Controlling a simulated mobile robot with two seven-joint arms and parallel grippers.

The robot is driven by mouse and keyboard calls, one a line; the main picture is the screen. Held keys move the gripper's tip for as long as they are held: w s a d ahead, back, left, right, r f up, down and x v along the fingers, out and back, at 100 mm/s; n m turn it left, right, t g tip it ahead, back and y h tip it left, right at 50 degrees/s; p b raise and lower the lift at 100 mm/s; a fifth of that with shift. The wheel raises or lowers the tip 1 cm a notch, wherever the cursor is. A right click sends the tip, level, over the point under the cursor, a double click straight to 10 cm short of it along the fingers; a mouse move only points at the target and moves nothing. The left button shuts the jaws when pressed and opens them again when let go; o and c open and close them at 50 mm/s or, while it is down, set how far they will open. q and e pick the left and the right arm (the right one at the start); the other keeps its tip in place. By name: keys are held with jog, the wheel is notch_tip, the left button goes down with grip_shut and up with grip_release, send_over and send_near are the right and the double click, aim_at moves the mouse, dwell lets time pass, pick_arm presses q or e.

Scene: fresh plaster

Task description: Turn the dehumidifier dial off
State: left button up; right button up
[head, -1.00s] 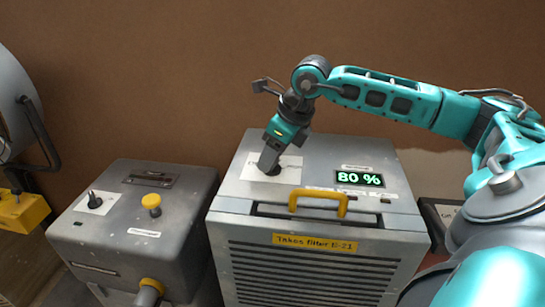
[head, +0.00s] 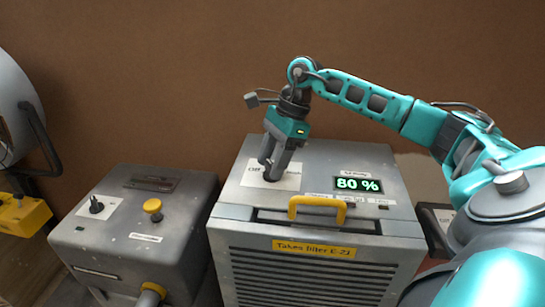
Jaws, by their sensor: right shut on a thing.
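The dehumidifier is a grey box (head: 225,211) with a slatted front, a yellow handle (head: 317,202) and a lit display (head: 358,184) reading "80 %". Its dark dial (head: 271,178) sits on a white label plate (head: 291,182) at the top's left side. Small print shows on the plate, seemingly "Off" at its left. My right gripper (head: 270,170) points down from above and is shut on the dial. The fingers hide most of the dial, so its pointer direction cannot be told. My left gripper is not in view.
A second grey machine (head: 130,205) stands to the left, with a black switch (head: 96,205) and a yellow knob (head: 152,206). A yellow box (head: 22,215) and a round grey housing stand at far left. The brown wall is behind.

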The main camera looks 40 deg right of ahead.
jog(key=shift+n+g, duration=0.9)
jog(key=shift+n, duration=1.3)
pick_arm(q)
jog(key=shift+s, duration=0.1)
pick_arm(e)
jog(key=o, duration=1)
jog(key=shift+o, duration=0.2)
jog(key=shift+r, duration=0.1)
pick_arm(q)
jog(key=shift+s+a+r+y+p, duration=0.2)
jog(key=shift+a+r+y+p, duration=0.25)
jog(key=shift+p, duration=0.4)
pick_arm(e)
jog(key=v, duration=1.2)
jog(key=shift+d+r, duration=0.2)
jog(key=shift+r, duration=0.15)
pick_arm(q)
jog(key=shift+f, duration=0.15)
pick_arm(e)
jog(key=shift+w, duration=0.15)
